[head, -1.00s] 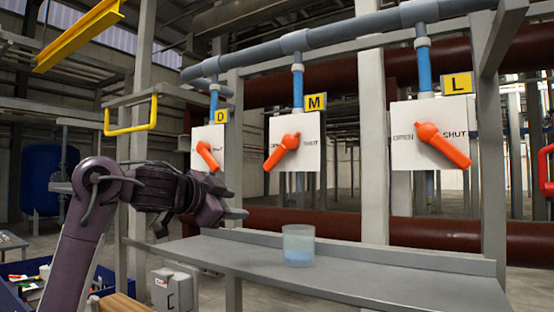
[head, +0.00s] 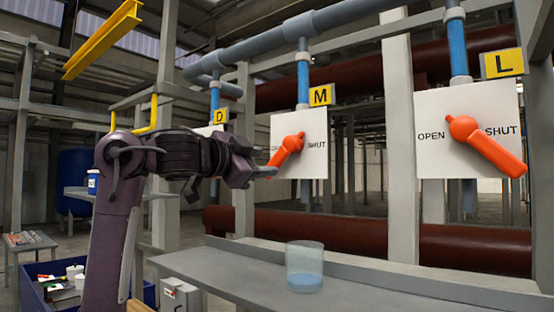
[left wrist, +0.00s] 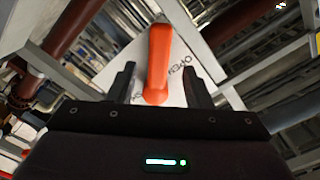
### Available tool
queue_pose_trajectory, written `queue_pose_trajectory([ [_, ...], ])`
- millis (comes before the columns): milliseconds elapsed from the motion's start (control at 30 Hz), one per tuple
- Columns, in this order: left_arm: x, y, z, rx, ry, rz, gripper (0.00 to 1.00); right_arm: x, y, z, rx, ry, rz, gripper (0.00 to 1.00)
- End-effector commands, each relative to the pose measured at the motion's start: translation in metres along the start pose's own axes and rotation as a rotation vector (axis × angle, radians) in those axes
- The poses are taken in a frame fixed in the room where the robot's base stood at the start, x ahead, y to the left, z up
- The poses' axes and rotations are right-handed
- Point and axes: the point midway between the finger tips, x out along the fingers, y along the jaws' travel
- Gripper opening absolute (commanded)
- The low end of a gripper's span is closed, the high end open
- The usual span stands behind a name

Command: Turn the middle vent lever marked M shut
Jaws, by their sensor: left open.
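The M vent lever (head: 287,150) is orange on a white plate (head: 313,133) under a yellow M tag (head: 320,94). Its handle points down-left, away from the SHUT word on the right. My left gripper (head: 268,171) is at the lower end of this handle in the head view, covering the plate's left edge. In the left wrist view an orange handle (left wrist: 158,62) shows between the two open fingers (left wrist: 157,78), with OPEN printed beside it. I cannot tell whether the fingers touch it. My right gripper is not in view.
The L lever (head: 485,147) points down-right toward SHUT. The D plate (head: 210,131) is mostly hidden behind my left arm. A clear cup (head: 304,268) with blue liquid stands on the grey shelf (head: 225,272) below. A grey post (head: 243,150) stands left of the M plate.

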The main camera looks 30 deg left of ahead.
Motion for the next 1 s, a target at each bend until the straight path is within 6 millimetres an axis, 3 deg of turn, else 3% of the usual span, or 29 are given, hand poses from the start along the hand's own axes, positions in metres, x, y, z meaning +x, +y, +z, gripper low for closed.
queue_pose_trajectory([
  [100, 0.006, -0.002, -0.011, 0.005, 0.016, -0.002, 0.45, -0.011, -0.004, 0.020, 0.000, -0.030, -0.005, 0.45],
  [200, 0.012, -0.003, -0.011, 0.006, 0.016, -0.004, 0.45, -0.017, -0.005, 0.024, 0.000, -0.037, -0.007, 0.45],
  [567, 0.042, -0.001, -0.002, -0.001, -0.001, 0.005, 0.45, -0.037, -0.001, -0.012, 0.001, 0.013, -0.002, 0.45],
  [1000, 0.050, 0.001, 0.000, 0.000, 0.000, 0.001, 0.43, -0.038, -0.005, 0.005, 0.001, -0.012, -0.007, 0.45],
])
